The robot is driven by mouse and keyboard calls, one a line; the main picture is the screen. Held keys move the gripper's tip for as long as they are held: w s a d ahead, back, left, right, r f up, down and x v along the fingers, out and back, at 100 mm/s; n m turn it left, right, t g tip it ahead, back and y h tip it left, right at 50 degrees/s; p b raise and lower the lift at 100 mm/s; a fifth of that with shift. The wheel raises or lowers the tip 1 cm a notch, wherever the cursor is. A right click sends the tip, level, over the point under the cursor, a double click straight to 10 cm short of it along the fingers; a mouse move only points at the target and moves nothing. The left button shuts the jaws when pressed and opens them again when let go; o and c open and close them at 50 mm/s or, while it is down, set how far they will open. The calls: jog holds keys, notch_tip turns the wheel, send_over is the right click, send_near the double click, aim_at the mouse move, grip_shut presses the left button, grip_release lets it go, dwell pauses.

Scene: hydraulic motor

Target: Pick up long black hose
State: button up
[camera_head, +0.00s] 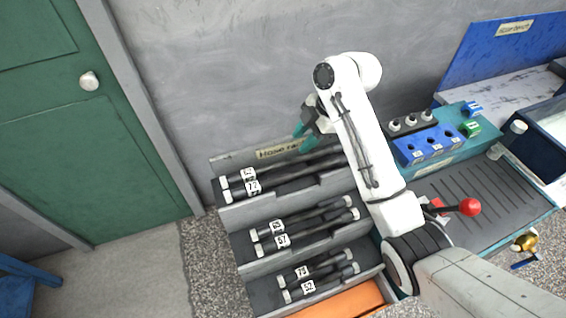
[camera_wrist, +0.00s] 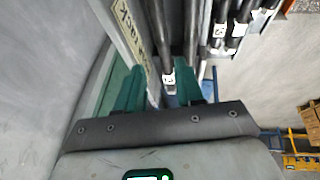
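Two long black hoses with pale ends and white number tags lie side by side on the top tier of the hose rack (camera_head: 246,218), a rear one (camera_head: 285,169) and a front one (camera_head: 288,181). My gripper (camera_head: 305,138), with teal fingers, is open and empty above the rear of the top tier in the head view. In the wrist view the gripper (camera_wrist: 160,88) has its fingers apart, and a tagged black hose (camera_wrist: 160,40) appears between and beyond them. Contact is not visible. The hoses' right ends are partly hidden behind my arm.
Shorter black hoses lie on the middle tier (camera_head: 305,221) and bottom tier (camera_head: 320,273). A grey wall (camera_head: 220,70) stands close behind the rack. At right is a teal bench with a blue block (camera_head: 430,145) and a red-knobbed lever (camera_head: 470,207). A green door (camera_head: 80,130) is at left.

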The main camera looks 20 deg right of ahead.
aim_at(286, 161)
jog(key=p+x, duration=0.1)
jog(key=x, duration=0.9)
jog(key=shift+s+p, duration=0.25)
jog(key=shift+p, duration=0.1)
grip_shut()
jog(key=shift+r, duration=0.1)
